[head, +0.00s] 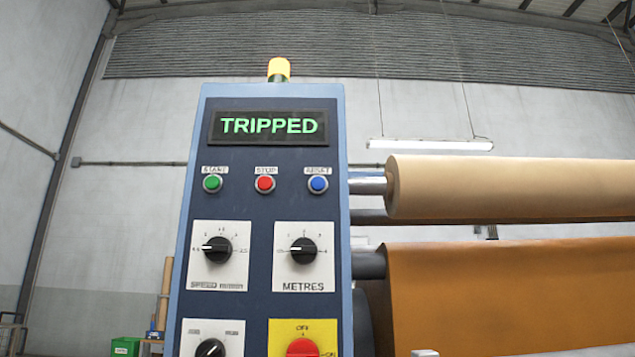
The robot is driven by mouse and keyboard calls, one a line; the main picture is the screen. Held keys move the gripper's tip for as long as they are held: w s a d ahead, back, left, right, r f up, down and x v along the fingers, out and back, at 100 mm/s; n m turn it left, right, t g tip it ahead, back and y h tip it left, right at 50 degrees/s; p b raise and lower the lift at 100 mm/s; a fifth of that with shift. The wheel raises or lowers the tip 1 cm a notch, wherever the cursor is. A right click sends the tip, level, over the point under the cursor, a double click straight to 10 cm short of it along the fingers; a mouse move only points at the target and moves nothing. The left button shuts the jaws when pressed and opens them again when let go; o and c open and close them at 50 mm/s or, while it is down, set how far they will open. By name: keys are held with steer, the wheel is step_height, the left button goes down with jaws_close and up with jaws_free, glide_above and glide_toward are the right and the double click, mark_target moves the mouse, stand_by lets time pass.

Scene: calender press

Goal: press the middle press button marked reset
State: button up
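A blue control panel (260,215) stands upright in the head view, left of centre. Its display (268,125) reads TRIPPED in green letters. Below it is a row of three round press buttons: a green one (212,183) labelled START at the left, a red one (265,184) labelled STOP in the middle, and a blue one (318,184) labelled RESET at the right. The label RESET is over the right button, not the middle one.
Below the buttons are a speed knob (217,249), a METRES knob (303,250), a lower black knob (210,348) and a red switch (302,347) on yellow. Rollers with tan (510,187) and orange-brown material (510,293) extend right of the panel. A yellow lamp (279,68) tops it.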

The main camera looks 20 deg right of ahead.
jaws_close()
stand_by(1.5)
